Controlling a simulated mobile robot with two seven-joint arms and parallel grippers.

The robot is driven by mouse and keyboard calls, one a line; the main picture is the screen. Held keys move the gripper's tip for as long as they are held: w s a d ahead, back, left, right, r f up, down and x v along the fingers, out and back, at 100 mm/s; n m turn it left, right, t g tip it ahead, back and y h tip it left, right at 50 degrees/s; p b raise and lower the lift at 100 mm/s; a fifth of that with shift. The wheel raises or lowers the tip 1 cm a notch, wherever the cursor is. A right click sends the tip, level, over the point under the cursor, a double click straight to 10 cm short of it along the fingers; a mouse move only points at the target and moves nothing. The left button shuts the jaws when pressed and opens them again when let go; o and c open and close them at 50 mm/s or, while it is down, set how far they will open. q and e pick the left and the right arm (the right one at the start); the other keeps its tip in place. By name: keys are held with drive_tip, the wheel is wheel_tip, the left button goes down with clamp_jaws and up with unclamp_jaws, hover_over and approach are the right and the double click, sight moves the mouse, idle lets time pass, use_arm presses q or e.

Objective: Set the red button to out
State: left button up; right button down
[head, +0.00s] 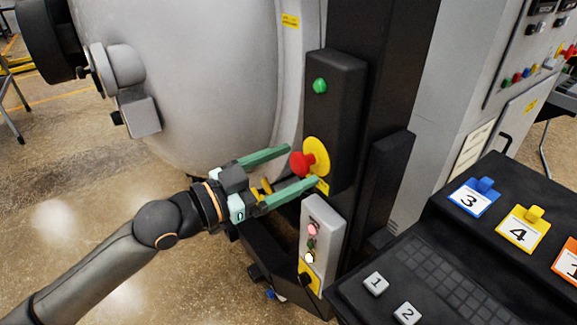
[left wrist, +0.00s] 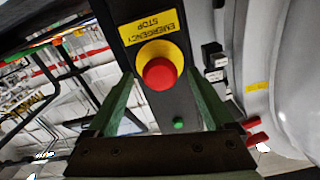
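The red button (head: 302,163) is a mushroom-shaped emergency stop on a yellow round base (head: 317,156), mounted on a black upright panel (head: 340,110) beside the furnace. It also shows in the left wrist view (left wrist: 159,74), under a yellow "EMERGENCY STOP" label (left wrist: 148,27). My left gripper (head: 303,168) is open, with its green fingers pointing at the button. In the left wrist view the fingers stand on either side of and below the button, with nothing between them. I cannot tell whether the fingertips touch anything. My right gripper is not in view.
A green button (head: 320,86) sits higher on the same panel. A grey box with small lights (head: 320,235) stands just below my gripper. The large grey furnace body (head: 200,80) is at left. A black console with numbered tags (head: 473,197) is at right.

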use_arm(q)
drive_tip(key=shift+a, duration=0.1)
drive_tip(key=b+v, duration=0.3)
drive_tip(key=v, duration=0.9)
drive_tip(key=shift+s, duration=0.15)
drive_tip(key=shift+a, duration=0.1)
idle(0.4)
wheel_tip(320, 180, down, 22)
drive_tip(key=a+n+t+y+p, duration=0.2)
drive_tip(key=n+y+p, duration=0.1)
drive_tip(key=n+y, duration=0.45)
drive_tip(key=s+a+f+n+g+y, duration=0.1)
drive_tip(key=s+f+y, duration=0.1)
drive_tip(key=s+f, duration=0.4)
drive_tip(key=s+a+f+n+g+y+p, duration=0.1)
drive_tip(key=s+a+f+n+g+y, duration=0.1)
drive_tip(key=s+f, duration=0.4)
wheel_tip(320, 180, down, 5)
drive_tip(key=shift+s+a+f+y, duration=0.1)
drive_tip(key=shift+s+a+y, duration=0.2)
drive_tip(key=shift+y, duration=0.15)
